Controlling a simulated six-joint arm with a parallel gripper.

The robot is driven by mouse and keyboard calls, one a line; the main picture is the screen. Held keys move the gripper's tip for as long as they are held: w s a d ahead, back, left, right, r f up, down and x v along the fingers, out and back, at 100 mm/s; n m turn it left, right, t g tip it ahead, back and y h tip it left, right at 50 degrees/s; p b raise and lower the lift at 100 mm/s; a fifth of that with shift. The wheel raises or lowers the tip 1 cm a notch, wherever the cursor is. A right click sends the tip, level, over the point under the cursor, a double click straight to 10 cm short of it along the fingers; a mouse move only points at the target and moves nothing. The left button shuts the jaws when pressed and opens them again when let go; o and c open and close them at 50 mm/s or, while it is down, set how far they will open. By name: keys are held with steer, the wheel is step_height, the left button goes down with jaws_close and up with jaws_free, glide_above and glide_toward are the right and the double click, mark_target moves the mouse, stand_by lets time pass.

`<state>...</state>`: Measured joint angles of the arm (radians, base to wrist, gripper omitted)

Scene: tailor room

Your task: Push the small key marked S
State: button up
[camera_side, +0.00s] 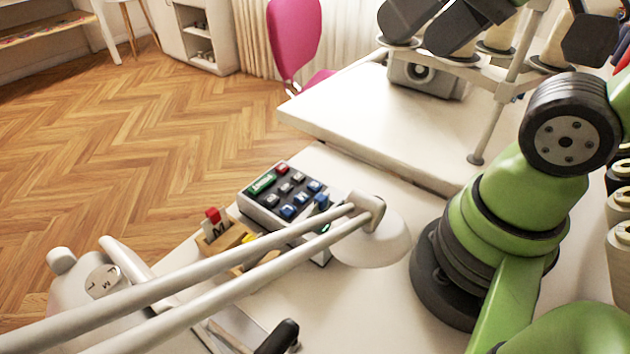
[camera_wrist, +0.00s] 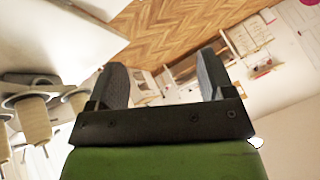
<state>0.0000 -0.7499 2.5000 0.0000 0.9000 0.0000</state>
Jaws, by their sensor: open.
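The grey keypad (camera_side: 250,205) lies on the white table in the side view. It has a long green key (camera_side: 262,184), a red key (camera_side: 282,168), and several dark and blue keys. The letters are too small to read, so I cannot tell which key is marked S. Two pale lamp bars cross in front of its lower right part. My gripper (camera_side: 418,38) is at the top of the side view, partly cut off, well away from the keypad. In the wrist view my gripper (camera_wrist: 162,65) is open and empty, and the keypad does not show.
A lamp with a pale round head (camera_side: 375,240) stands close by the keypad. A wooden block holder (camera_side: 222,240) is to its left. A thread stand with cones (camera_side: 497,38) is near my gripper. A raised white tabletop (camera_side: 370,115) lies behind the keypad.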

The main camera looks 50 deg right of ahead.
jaws_close()
stand_by(1.5)
